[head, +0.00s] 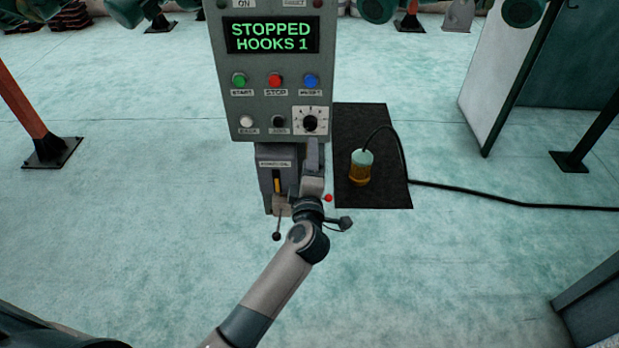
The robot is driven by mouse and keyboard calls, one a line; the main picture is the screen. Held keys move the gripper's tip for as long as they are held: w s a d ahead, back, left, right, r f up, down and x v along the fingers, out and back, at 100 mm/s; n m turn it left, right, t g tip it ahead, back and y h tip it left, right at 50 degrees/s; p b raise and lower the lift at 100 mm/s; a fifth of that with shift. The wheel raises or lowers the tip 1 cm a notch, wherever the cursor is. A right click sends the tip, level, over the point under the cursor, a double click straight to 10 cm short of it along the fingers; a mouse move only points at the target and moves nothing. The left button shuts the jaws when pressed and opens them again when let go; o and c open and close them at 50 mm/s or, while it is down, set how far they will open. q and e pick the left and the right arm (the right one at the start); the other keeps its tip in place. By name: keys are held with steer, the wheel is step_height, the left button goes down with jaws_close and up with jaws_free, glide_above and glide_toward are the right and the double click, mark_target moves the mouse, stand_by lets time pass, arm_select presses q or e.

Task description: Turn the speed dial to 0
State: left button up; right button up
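The speed dial (311,122) is a black knob on a white marked plate, at the lower right of the grey control panel (232,113). Its pointer setting is too small to read.
The panel's screen (272,36) reads STOPPED, HOOKS 1. Green, red and blue buttons sit above the dial. A lever box (265,178) is below. A yellow lamp-like part (360,172) with a cable stands on a black mat (385,195). Open floor lies left.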

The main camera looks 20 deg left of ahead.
arm_select(q)
steer(key=shift+b+v, duration=0.55)
steer(key=shift+v, duration=2.2)
step_height(320, 180, down, 26)
steer(key=s+m+h+b, duration=0.25)
steer(key=m+b, duration=0.25)
steer(key=m, duration=0.4)
steer(key=s+d+f+m+g+h+b, duration=0.15)
steer(key=s+f+m, duration=0.3)
steer(key=f, duration=0.75)
steer(key=s+f+m+g+h+b, duration=0.1)
steer(key=s+f+m+g+h, duration=0.2)
steer(key=s+f, duration=0.55)
steer(key=s+a+f+m+g+b, duration=0.1)
steer(key=s+f+g, duration=0.2)
steer(key=s+f, duration=0.65)
steer(key=s+a+f+m+g+b, duration=0.1)
steer(key=s+a+f+m+g, duration=0.15)
steer(key=s+f, duration=0.65)
steer(key=s+a+f+m+g+y+b, duration=0.1)
steer(key=s+a+f+g, duration=0.2)
steer(key=s+f, duration=0.3)
steer(key=s+a+f+g+y+b, duration=0.1)
steer(key=s+a+f+g, duration=0.2)
steer(key=s+f, duration=0.4)
steer(key=s, duration=0.8)
steer(key=shift+f+m, duration=0.2)
steer(key=shift+m, duration=0.2)
